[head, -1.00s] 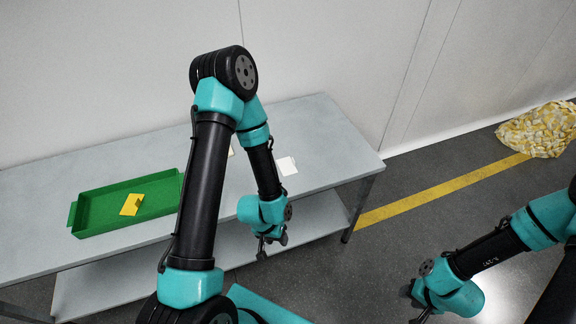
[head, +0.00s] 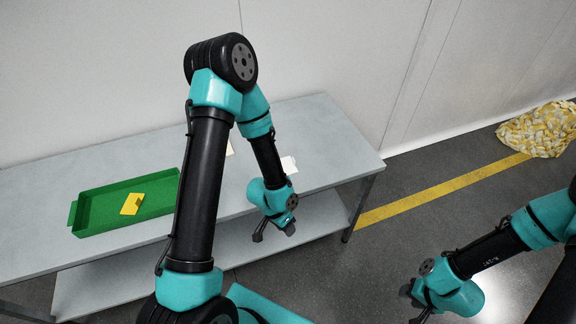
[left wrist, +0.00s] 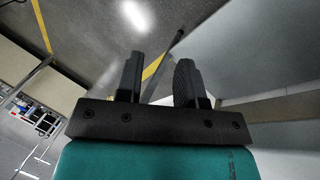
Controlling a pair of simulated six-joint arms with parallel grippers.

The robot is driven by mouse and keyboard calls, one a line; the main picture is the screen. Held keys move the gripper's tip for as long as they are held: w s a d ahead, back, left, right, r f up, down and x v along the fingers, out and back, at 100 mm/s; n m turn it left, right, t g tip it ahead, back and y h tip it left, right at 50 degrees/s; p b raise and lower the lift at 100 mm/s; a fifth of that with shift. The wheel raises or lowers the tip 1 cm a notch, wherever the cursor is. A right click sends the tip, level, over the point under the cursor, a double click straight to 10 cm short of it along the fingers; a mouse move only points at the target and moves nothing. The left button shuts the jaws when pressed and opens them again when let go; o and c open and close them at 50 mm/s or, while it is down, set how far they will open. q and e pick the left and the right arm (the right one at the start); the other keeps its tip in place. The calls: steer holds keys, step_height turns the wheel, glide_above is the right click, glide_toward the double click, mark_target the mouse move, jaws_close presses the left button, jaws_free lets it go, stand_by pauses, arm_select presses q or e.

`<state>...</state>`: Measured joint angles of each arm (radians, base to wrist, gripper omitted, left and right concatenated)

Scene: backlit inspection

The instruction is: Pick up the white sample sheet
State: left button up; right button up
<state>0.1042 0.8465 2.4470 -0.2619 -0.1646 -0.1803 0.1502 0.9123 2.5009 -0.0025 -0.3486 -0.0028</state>
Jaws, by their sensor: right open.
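A small white sheet (head: 289,163) lies flat on the grey table, right of my left forearm, which overlaps part of it in the head view. My left gripper (head: 273,231) hangs in front of the table's front edge, nearer the camera than the sheet and apart from it. In the left wrist view its two fingers (left wrist: 159,80) stand apart with nothing between them. The sheet is not visible in that view. My right gripper (head: 418,311) is low at the right over the floor, away from the table, open.
A green tray (head: 98,190) holding a yellow piece (head: 132,204) stands on the table's left. A cream piece (head: 229,149) shows partly behind my left arm. The table (head: 335,165) is clear at its right end. A lower shelf (head: 130,273) juts out beneath.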

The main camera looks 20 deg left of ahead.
arm_select(q)
steer(key=w+a+r+m+t+y, duration=0.1)
steer(key=w+r+m+y, duration=0.3)
steer(key=w+r+m, duration=0.6)
steer(key=w+a+r+m+t+y, duration=0.2)
steer(key=w+r+m+y, duration=0.1)
steer(key=w+r+m, duration=0.6)
step_height(320, 180, up, 3)
steer(key=m, duration=0.4)
steer(key=shift+w+a+y, duration=0.25)
steer(key=shift+w+y, duration=0.15)
steer(key=shift+f, duration=0.2)
glide_above(295, 167)
step_height(295, 167, down, 11)
steer(key=shift+f, duration=0.1)
